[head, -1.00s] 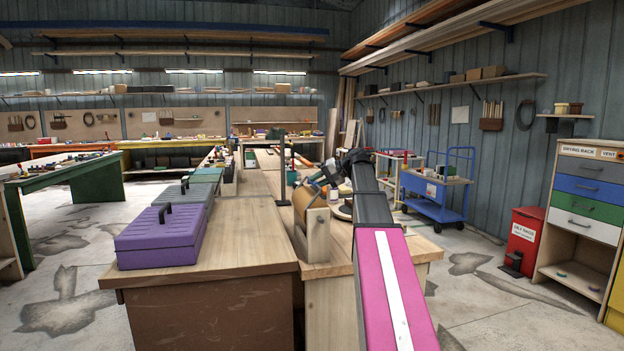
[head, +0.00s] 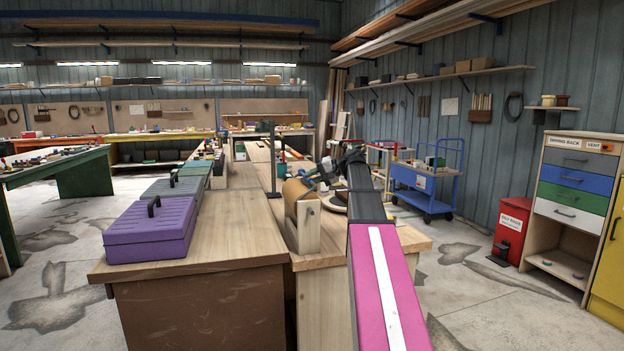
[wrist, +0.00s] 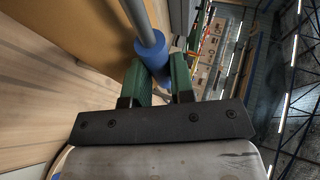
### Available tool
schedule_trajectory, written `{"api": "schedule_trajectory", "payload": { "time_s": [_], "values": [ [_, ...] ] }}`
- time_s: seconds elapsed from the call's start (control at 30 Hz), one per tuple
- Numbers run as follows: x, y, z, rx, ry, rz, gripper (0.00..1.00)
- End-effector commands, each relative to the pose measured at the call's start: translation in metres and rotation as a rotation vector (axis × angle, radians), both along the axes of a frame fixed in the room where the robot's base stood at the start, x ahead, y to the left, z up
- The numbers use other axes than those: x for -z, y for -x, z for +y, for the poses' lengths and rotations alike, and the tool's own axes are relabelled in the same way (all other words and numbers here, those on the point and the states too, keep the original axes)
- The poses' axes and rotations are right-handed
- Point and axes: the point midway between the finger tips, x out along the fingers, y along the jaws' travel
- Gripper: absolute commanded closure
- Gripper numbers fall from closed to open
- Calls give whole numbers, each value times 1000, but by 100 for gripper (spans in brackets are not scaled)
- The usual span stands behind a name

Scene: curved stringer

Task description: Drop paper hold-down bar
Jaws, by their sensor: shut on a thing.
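The paper hold-down bar is a grey rod (wrist: 143,18) with a blue grip (wrist: 153,52), clear in the wrist view. My gripper (wrist: 160,78) has its two green fingers shut on either side of the blue grip. The brown paper roll (wrist: 75,35) lies beside the rod in the wrist view. In the head view the roll (head: 296,191) sits behind a wooden end bracket (head: 307,224) on the bench, with my gripper (head: 316,181) at its right. The bar is too small there to judge its height above the paper.
A purple toolbox (head: 152,230) and grey-green cases stand on the bench (head: 232,232) left of the roll. A blue cart (head: 425,190), a red bin (head: 511,232) and a drawer unit (head: 572,205) stand right, with open floor before them.

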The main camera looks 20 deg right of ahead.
Motion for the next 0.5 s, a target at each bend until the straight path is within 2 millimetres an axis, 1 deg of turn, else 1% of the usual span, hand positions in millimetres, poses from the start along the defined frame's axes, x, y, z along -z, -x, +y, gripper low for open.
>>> {"api": "schedule_trajectory", "payload": {
  "time_s": [0.03,0.07,0.1,0.37,0.5],
  "values": [
    [1,0,0,-1,2,1,68],
    [1,0,0,-1,2,1,58],
    [1,0,0,-1,2,1,52],
    [-1,0,1,0,1,0,52],
    [-8,0,5,-1,2,-1,52]
  ]
}}
